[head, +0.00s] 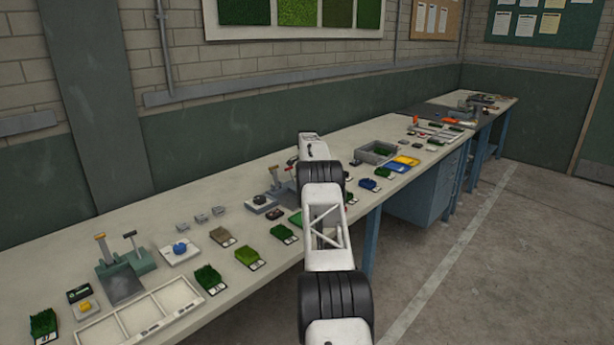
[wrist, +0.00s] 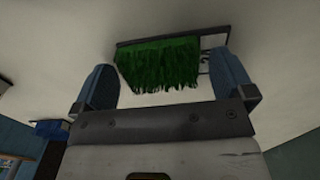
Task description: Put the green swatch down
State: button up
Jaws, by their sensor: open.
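In the wrist view a bright green grass-like swatch (wrist: 160,64) with a dark backing edge lies in front of my gripper (wrist: 160,60), between its two blue-grey fingers. The fingers are wide apart, with a visible gap on the left side of the swatch. The right finger is close to the swatch's dark edge; I cannot tell if they touch. The swatch appears against the pale bench top, seemingly resting on it. In the head view my arm hides the fingers, and I cannot tell which swatch there is this one.
The long bench (head: 240,185) carries several turf swatches, including a green one (head: 284,233) left of my arm. A divided white tray (head: 140,315) lies at the near left.

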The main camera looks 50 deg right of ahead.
jog(key=shift+r, duration=0.1)
notch_tip(320, 180, up, 12)
dwell(0.7)
dwell(0.7)
